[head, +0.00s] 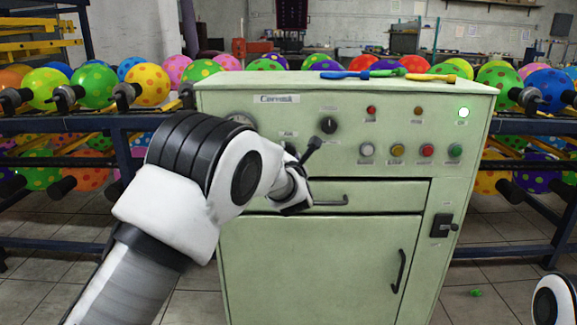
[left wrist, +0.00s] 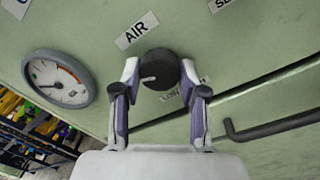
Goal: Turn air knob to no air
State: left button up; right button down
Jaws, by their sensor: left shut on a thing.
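The air knob (left wrist: 160,68) is a round black dial with a small white mark, below the "AIR" label (left wrist: 137,30) on the green machine panel. In the left wrist view, the white mark is near the knob's lower left. My left gripper (left wrist: 160,92) has one finger on each side of the knob and is shut on it. A label below the knob, starting with "LOW", is partly hidden. In the head view, my left gripper (head: 303,165) is at the panel and mostly hides the knob. My right gripper is out of view.
A round gauge (left wrist: 58,78) is left of the knob. A drawer handle (head: 330,201) protrudes just below my gripper. Colourful balloons (head: 95,86) line racks behind.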

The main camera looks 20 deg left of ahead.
pick_arm(q)
jog(key=shift+n+g+b, duration=0.4)
jog(key=shift+n+b, duration=6.1)
jog(key=shift+b, duration=1.95)
jog(key=shift+r, duration=0.1)
jog(key=o, duration=1.2)
jog(key=shift+c, duration=0.2)
jog(key=v, duration=1.2)
